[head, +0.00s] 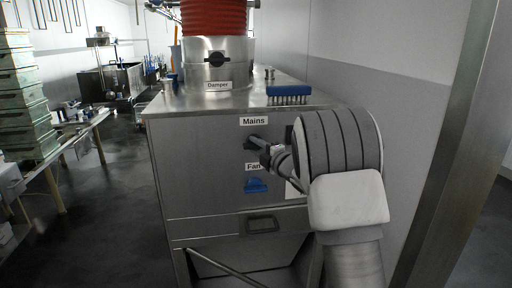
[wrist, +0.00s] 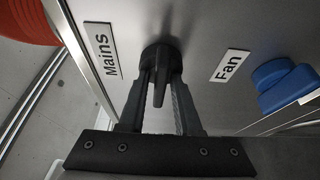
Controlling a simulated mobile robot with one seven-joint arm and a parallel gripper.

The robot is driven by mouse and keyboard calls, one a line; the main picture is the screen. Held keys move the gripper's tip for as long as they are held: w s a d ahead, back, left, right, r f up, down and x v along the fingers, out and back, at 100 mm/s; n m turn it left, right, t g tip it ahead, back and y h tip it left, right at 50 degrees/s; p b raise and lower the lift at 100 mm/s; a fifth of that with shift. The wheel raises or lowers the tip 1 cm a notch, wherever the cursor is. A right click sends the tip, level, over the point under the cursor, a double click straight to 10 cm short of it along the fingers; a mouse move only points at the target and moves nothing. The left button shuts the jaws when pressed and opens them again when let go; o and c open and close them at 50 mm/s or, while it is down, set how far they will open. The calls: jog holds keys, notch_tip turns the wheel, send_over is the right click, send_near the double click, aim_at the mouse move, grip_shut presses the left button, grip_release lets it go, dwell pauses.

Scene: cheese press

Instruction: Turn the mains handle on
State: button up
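The mains handle (wrist: 159,88) is a dark knob with a narrow grip on the steel cabinet's front. It sits beside the "Mains" label (wrist: 107,56) in the wrist view, and below that label in the head view (head: 256,143). My gripper (wrist: 164,80) is right at the handle, one finger on each side of the narrow grip. The fingers are apart, and I cannot tell whether they touch it. In the head view my gripper (head: 266,150) reaches the panel from the right, and my arm hides part of the front.
A blue fan handle (head: 256,185) sits below the "Fan" label (head: 253,166). A blue brush (head: 289,92) and a damper pipe (head: 217,66) are on the cabinet top (head: 170,101). A wall stands close on the right. Open floor lies to the left.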

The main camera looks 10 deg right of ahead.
grip_shut()
